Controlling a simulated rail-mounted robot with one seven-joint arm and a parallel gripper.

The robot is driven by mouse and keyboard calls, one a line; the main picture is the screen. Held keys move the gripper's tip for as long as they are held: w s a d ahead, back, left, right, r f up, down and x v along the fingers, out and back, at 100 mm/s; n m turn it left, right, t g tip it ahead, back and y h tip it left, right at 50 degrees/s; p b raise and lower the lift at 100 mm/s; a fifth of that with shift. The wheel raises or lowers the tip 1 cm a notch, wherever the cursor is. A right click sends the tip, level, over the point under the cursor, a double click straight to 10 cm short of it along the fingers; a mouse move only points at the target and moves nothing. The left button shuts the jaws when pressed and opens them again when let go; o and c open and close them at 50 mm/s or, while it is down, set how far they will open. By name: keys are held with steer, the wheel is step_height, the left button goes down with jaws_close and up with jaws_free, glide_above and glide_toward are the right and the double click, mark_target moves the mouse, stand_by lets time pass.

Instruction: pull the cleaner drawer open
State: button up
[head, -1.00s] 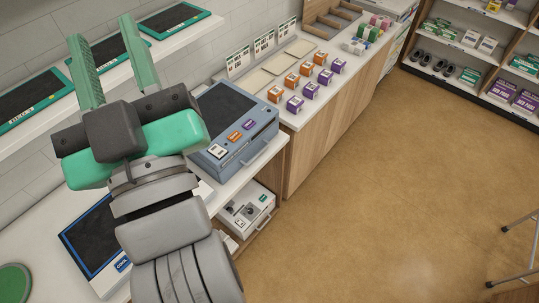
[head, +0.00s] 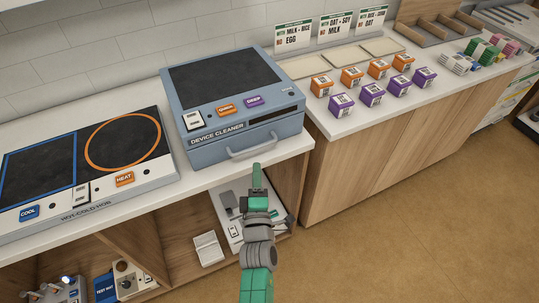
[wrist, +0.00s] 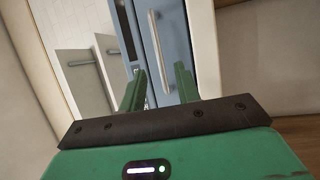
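The device cleaner (head: 236,105) is a blue-grey box with a dark top, standing on the white counter. Its drawer front carries a pale bar handle (head: 252,147) and looks closed. In the wrist view the handle (wrist: 158,50) shows as a long bar beyond and between my fingers. My gripper (head: 257,178) is just below and in front of the handle in the head view. In the wrist view my gripper (wrist: 160,85) has its two green fingers apart with nothing between the tips. The fingers appear short of the handle.
A hot-cold hub (head: 85,170) sits left of the cleaner. Orange and purple boxes (head: 371,95) stand on the counter to the right. Below the counter are open shelves with a white device (head: 232,222) close to my arm. The floor (head: 420,230) at right is clear.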

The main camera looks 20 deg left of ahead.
steer(key=b+x, duration=0.2)
steer(key=x, duration=0.5)
steer(key=shift+w+r, duration=0.1)
steer(key=shift+w, duration=0.15)
jaws_close()
